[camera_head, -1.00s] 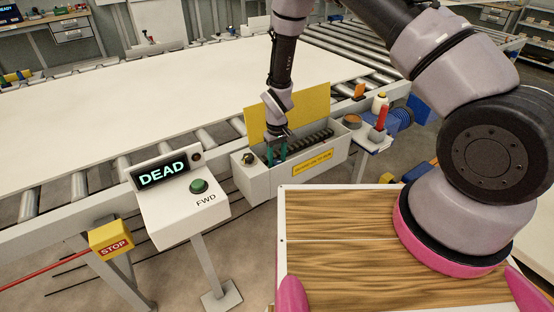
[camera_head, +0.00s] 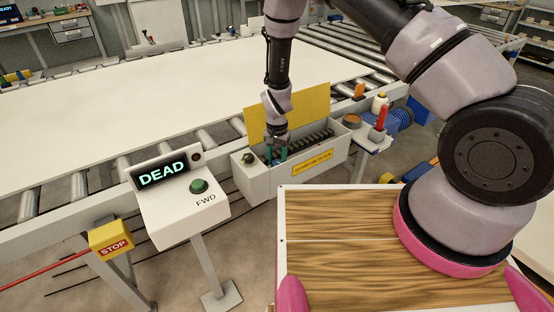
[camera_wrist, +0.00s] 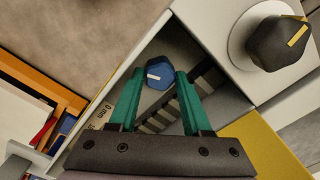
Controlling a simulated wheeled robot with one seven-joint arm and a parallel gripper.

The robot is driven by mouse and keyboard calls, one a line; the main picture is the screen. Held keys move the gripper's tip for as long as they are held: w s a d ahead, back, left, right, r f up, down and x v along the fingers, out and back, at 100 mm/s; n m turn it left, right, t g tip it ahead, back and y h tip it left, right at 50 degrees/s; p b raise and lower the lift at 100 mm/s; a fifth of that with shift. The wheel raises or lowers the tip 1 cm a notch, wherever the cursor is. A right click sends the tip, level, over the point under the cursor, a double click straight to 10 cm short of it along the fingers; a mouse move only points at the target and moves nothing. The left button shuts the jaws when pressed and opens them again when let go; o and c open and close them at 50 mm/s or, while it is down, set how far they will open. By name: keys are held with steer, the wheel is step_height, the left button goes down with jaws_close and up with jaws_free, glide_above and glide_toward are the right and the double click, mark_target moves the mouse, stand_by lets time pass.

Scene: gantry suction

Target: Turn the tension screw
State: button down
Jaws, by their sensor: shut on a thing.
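The tension screw (camera_wrist: 160,72) shows a blue faceted head with a pale mark on it. It sits inside the open grey box (camera_head: 262,184) beside the conveyor. My gripper (camera_wrist: 161,76) has teal fingers, one on each side of the blue head, and is shut on it. In the head view my gripper (camera_head: 276,156) reaches down into the left part of the box, and the screw is mostly hidden there. A dark ribbed strip (camera_wrist: 160,119) and a scale with printed marks lie by the fingers.
A black knob (camera_wrist: 276,43) with a yellow mark sits on the box's end. The raised yellow lid (camera_head: 310,105) stands behind my gripper. A small side table (camera_head: 374,145) holds a red bottle and other items at right. The panel (camera_head: 163,172) reads DEAD.

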mark_target(277, 162)
steer(key=shift+m, duration=0.6)
steer(key=c, duration=0.6)
jaws_free()
steer(key=shift+r, duration=0.1)
step_height(277, 162, up, 11)
steer(key=shift+f, duration=0.2)
